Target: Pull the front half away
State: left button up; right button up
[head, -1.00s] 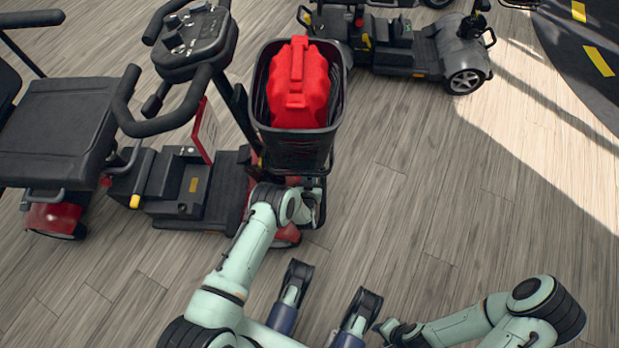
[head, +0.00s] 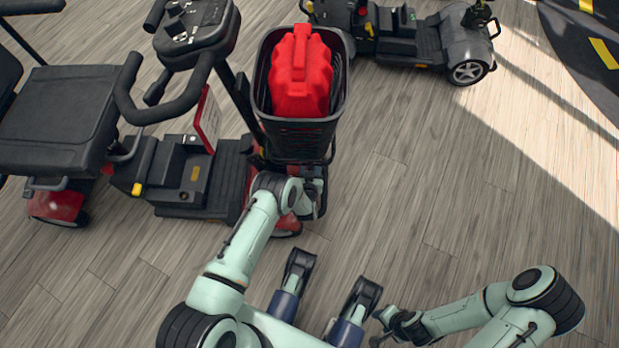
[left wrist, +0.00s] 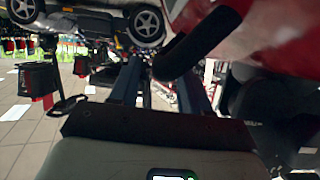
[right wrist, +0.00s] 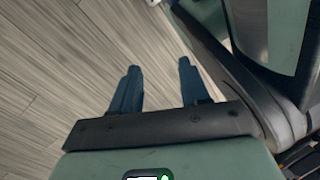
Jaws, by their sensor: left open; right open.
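The red and black scooter stands at the left in the head view. Its front half (head: 215,178) has the handlebars, footboard and a black basket (head: 300,135) holding a red fuel can (head: 302,75). The rear half carries the black seat (head: 58,118). My left gripper (head: 318,195) is at the scooter's front, below the basket, partly hidden by my arm. In the left wrist view its fingers (left wrist: 160,85) are apart, with a dark curved bar (left wrist: 200,42) close by; I cannot tell whether they touch it. My right gripper (head: 378,326) is open and empty over bare floor; its fingers (right wrist: 154,88) show apart.
A grey scooter (head: 465,45) stands at the back, beyond the basket. Wooden floor to the right of the basket is clear. A dark road surface with yellow marks (head: 604,53) lies at the far right.

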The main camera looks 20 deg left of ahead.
pick_arm(q)
jog(key=p+v, duration=0.5)
jog(key=v, duration=0.7)
jog(key=shift+s, duration=0.35)
pick_arm(e)
jog(key=w+a+r+t, duration=0.1)
jog(key=w+r+t, duration=0.2)
jog(key=w+r, duration=0.5)
jog(key=shift+w+a+n, duration=0.3)
jog(key=shift+w, duration=0.25)
pick_arm(q)
jog(key=shift+d+r, duration=0.1)
